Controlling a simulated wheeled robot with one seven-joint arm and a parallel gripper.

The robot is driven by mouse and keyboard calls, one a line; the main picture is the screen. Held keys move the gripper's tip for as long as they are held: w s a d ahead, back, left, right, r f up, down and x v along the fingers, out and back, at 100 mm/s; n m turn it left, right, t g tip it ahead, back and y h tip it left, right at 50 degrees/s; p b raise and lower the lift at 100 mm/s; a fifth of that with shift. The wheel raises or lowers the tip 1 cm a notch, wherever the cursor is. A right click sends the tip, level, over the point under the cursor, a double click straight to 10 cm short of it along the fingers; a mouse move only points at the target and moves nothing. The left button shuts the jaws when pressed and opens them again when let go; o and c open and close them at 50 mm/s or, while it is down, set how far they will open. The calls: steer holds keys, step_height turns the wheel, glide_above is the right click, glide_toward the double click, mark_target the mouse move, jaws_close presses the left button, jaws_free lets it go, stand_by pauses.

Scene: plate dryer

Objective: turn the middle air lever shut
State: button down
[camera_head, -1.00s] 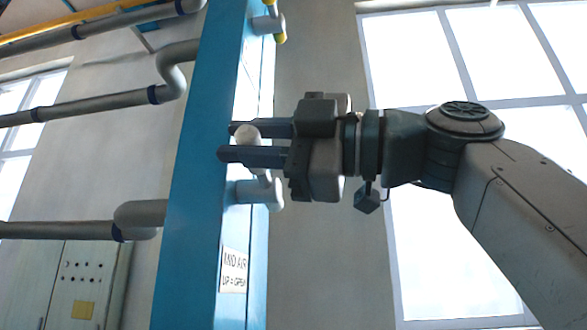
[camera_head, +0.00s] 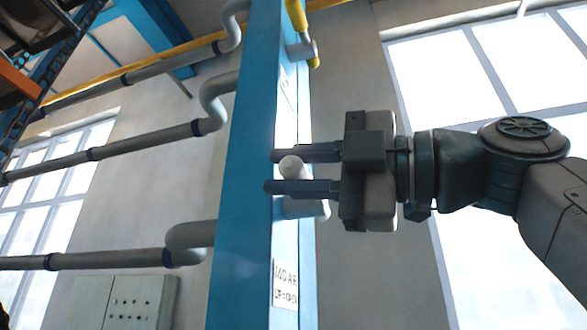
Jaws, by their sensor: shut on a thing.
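The middle air lever is pale grey with a round knob (camera_head: 290,166), and its hub (camera_head: 305,208) is on the right face of the blue post (camera_head: 246,180). My gripper (camera_head: 269,172) reaches in from the right. It is shut on the lever, with one dark finger above and one below the lever just under the knob. The lever points up from its hub; how far it leans toward me is hard to tell. The fingers hide part of its shaft. A white label (camera_head: 285,285) below the hub marks the mid air valve, up being open.
Another lever with a yellow handle (camera_head: 297,14) is higher on the post. Grey pipes (camera_head: 140,143) run into the post's left side. A grey control box (camera_head: 128,303) is on the wall at lower left. Bright windows (camera_head: 480,70) stand behind my arm.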

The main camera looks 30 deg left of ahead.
steer(key=c, duration=1.2)
jaws_free()
steer(key=shift+c, duration=0.2)
steer(key=shift+d, duration=0.15)
steer(key=b+v, duration=0.2)
steer(key=v, duration=1.1)
steer(key=shift+d, duration=0.25)
steer(key=shift+w, duration=0.15)
